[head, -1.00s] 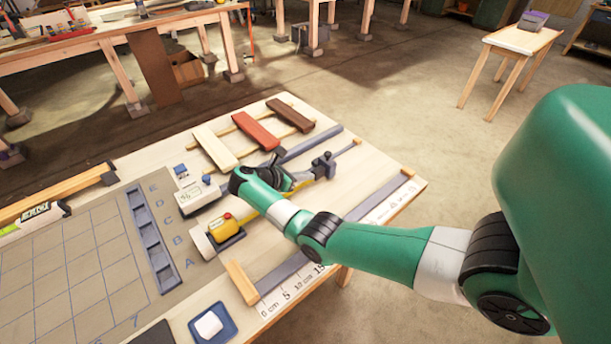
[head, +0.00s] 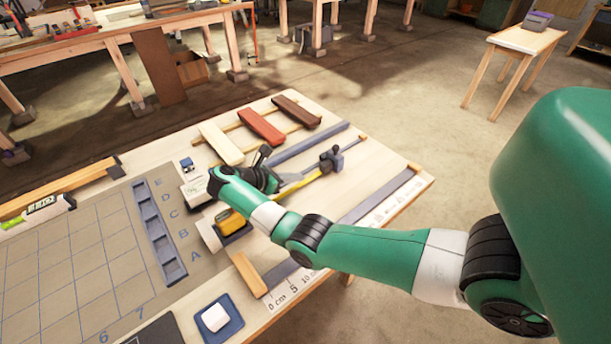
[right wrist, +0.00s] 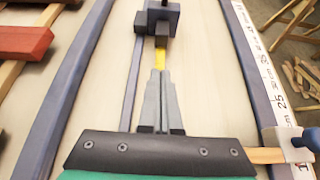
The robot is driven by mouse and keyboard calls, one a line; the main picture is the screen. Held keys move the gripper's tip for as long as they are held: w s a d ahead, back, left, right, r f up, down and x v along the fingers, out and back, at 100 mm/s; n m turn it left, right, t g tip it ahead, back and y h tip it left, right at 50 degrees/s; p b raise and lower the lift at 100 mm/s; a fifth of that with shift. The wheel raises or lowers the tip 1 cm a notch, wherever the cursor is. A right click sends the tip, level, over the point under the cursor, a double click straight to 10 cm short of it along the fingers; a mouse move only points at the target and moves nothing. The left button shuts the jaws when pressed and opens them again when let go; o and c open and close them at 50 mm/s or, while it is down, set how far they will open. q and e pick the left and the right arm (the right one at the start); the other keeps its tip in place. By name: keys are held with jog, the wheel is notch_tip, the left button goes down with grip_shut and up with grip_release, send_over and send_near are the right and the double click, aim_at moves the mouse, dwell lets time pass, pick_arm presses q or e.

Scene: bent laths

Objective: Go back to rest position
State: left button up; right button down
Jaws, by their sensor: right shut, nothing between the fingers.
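My right gripper (head: 314,176) reaches in from the right over the wooden workbench. Its grey fingers point toward a dark clamp-like block (head: 331,159) on a rail. In the right wrist view the two fingers of the gripper (right wrist: 160,76) lie together, shut and empty. The dark block (right wrist: 159,18) stands beyond the fingertips, with a yellow strip (right wrist: 161,58) between them and it. I cannot tell how high the fingers are above the bench. My left gripper is not in view.
A cream lath (head: 221,143), a red lath (head: 261,127) and a brown lath (head: 297,111) lie at the back. A yellow item (head: 230,222) sits beside my forearm. A ruler strip (head: 385,205) runs near the bench's right edge. A gridded mat (head: 75,265) is at left.

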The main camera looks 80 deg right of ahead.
jog(key=v, duration=0.1)
jog(key=p+v, duration=0.1)
jog(key=v, duration=0.1)
jog(key=r+v, duration=0.1)
jog(key=v, duration=0.1)
jog(key=shift+d+p, duration=0.2)
jog(key=shift+p, duration=0.2)
jog(key=shift+w+a, duration=0.25)
jog(key=shift+a, duration=0.15)
